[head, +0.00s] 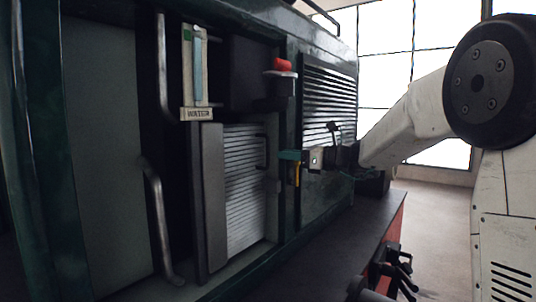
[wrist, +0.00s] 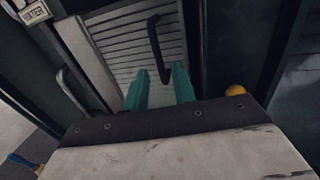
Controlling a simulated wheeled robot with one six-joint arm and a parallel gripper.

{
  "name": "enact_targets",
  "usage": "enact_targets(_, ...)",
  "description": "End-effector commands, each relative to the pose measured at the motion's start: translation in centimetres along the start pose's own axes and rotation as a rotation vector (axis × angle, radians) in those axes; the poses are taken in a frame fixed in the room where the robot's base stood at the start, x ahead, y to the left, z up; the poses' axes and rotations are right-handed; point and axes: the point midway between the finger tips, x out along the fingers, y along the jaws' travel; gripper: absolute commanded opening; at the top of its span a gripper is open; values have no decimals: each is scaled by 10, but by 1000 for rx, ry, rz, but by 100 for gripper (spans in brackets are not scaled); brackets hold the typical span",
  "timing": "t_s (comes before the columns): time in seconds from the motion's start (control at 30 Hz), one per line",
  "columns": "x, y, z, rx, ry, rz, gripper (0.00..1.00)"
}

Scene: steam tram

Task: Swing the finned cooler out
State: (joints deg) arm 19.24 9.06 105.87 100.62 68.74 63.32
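The finned cooler (head: 245,190) is a silver ribbed panel in the side of the dark green tram, with a grey slab along its left edge. It appears closed, lying in its bay. Its black bar handle (head: 263,152) is at the right edge; in the wrist view the handle (wrist: 154,45) stands out in front of the fins (wrist: 110,38). My gripper (head: 288,156) is just right of the handle in the head view. In the wrist view its green fingers (wrist: 159,82) are apart, with the handle's lower end appearing between the tips; contact cannot be told.
A gauge marked WATER (head: 195,112) is above the cooler's left side. A red knob (head: 282,65) and a louvred panel (head: 328,100) are up and right. Vertical grab rails (head: 158,215) stand at left. A dark ledge (head: 345,230) runs below my arm.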

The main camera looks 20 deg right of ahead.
Motion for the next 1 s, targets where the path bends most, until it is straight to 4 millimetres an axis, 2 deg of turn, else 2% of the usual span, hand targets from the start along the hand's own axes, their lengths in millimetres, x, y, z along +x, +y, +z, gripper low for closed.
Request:
enact_targets(0.2, 37, 2, -1, -2, 2, 5, 26)
enact_targets(0.4, 61, 2, -1, -4, 2, 4, 26)
enact_targets(0.77, 68, 2, 0, -5, 3, 2, 26)
enact_targets(0.87, 67, 2, 0, -5, 3, 2, 1)
enact_targets(1.0, 67, 2, 0, -5, 3, 2, 0)
